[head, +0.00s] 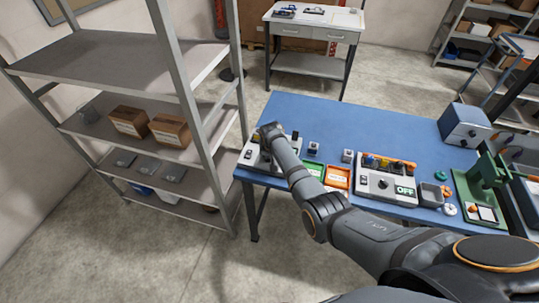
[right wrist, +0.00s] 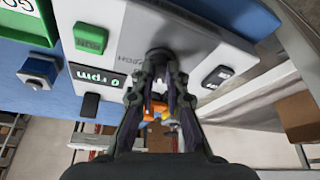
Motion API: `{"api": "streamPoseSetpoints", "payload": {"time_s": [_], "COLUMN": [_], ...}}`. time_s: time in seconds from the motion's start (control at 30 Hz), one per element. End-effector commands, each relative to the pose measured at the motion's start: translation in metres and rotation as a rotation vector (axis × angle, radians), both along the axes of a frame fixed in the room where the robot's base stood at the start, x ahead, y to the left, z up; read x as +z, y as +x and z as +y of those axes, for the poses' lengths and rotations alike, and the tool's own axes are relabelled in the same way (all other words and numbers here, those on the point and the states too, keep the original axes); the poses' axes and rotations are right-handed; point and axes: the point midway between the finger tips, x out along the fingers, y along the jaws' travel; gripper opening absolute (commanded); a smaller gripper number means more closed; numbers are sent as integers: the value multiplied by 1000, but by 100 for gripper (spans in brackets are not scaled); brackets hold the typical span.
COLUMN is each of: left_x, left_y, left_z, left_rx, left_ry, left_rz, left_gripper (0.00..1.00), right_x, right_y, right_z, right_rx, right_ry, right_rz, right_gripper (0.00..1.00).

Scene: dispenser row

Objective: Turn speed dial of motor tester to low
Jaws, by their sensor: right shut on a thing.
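The motor tester (head: 254,158) is a light grey box at the left end of the blue table, partly hidden by my right arm. In the right wrist view its panel (right wrist: 125,40) shows a display reading 0 rpm, upside down. The round dark speed dial (right wrist: 158,53) sits between my fingertips, with partly covered lettering beside it; its pointer setting cannot be read. My right gripper (right wrist: 160,72) is shut on the dial. In the head view the right gripper (head: 272,132) is over the tester, its fingers hidden. My left gripper is not in view.
Right of the tester are small grey blocks (head: 313,148), a green tray (head: 314,168), an orange tray (head: 338,177) and another device showing OFF (head: 386,184). A grey shelf rack (head: 150,60) stands close to the table's left end. The table's back middle is clear.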

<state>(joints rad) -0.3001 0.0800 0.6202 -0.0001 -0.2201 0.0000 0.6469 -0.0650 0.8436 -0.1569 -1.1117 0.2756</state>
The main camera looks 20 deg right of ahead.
Motion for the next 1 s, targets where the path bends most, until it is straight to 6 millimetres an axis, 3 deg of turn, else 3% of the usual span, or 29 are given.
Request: {"api": "streamPoseSetpoints", "payload": {"time_s": [0.6, 0.63, 0.77, 1.0], "left_x": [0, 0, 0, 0], "left_y": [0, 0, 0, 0], "left_z": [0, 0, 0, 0], "left_rx": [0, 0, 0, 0], "left_ry": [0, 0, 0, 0], "left_rz": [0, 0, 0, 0], "left_gripper": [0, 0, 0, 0], "right_x": [0, 0, 0, 0], "right_y": [0, 0, 0, 0], "right_z": [1, 1, 1, 1], "right_rx": [-42, -42, -42, -41], "right_ry": [0, 0, 0, 0], "right_rz": [0, 0, 0, 0], "right_gripper": [0, 17, 35, 36]}}
